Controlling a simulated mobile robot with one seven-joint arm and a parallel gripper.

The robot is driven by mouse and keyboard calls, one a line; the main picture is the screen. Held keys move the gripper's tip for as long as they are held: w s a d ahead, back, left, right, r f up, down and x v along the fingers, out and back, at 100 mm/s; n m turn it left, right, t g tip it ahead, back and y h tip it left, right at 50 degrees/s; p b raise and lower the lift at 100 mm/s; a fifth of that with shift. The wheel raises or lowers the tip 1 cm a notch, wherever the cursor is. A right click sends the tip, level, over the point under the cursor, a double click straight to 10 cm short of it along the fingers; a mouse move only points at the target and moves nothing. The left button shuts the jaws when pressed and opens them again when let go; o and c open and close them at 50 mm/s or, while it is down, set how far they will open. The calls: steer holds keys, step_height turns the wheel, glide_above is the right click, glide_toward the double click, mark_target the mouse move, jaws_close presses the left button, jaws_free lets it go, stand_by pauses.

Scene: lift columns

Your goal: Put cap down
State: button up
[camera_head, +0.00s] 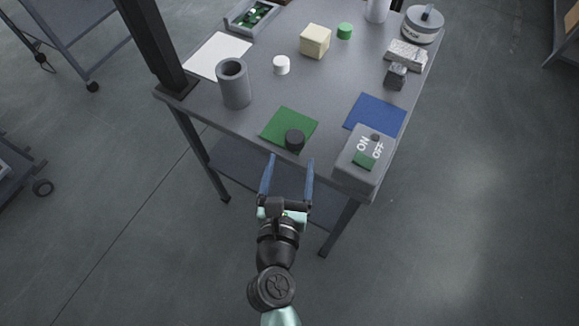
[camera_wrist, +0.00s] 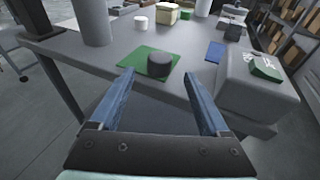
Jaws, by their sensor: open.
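A short black round cap (camera_head: 294,140) sits on the green mat (camera_head: 280,123) near the table's front edge. In the wrist view the cap (camera_wrist: 160,64) stands upright at the right side of the mat (camera_wrist: 140,66). My gripper (camera_head: 289,161) is open and empty, with its two blue fingers spread. It is at the front edge of the table, apart from the cap. In the wrist view the cap appears just past and between the fingertips (camera_wrist: 157,73).
A grey ON/OFF switch box (camera_head: 362,160) stands to the right, by a blue mat (camera_head: 375,115). A grey hollow cylinder (camera_head: 235,88) and a dark column (camera_head: 155,40) stand left. A white cap (camera_head: 281,65), a cream block (camera_head: 315,40) and a green cap (camera_head: 345,31) are farther back.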

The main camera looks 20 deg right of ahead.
steer(key=shift+s+a, duration=0.15)
steer(key=shift+s, duration=0.15)
steer(key=w+a+r+n+t+y, duration=0.2)
steer(key=w+a+r+n+t, duration=0.3)
steer(key=r, duration=0.6)
steer(key=a+r+n+t+y, duration=0.1)
steer(key=r+n+t+y, duration=0.1)
steer(key=r+n, duration=0.7)
steer(key=w+a+r+n+t+y, duration=0.25)
steer(key=r+n+t, duration=0.2)
steer(key=r, duration=0.85)
steer(key=s+a+r+n+y, duration=0.1)
steer(key=a+r+n+y, duration=0.25)
steer(key=r+n, duration=0.45)
steer(key=s+a+r+n+y, duration=0.2)
steer(key=r+n+y, duration=0.3)
steer(key=n, duration=0.4)
steer(key=s+d+r+n+t+h, duration=0.1)
steer(key=s+r+n+h, duration=0.1)
steer(key=r, duration=0.4)
steer(key=s+d+r+n+t+h, duration=0.1)
steer(key=s+r+n+h, duration=0.2)
steer(key=r+n+h, duration=0.1)
steer(key=shift+s+d+r+h, duration=0.15)
steer(key=shift+d+r+h, duration=0.1)
steer(key=shift+r+h, duration=0.5)
steer(key=shift+r+n, duration=0.15)
steer(key=shift+n, duration=0.1)
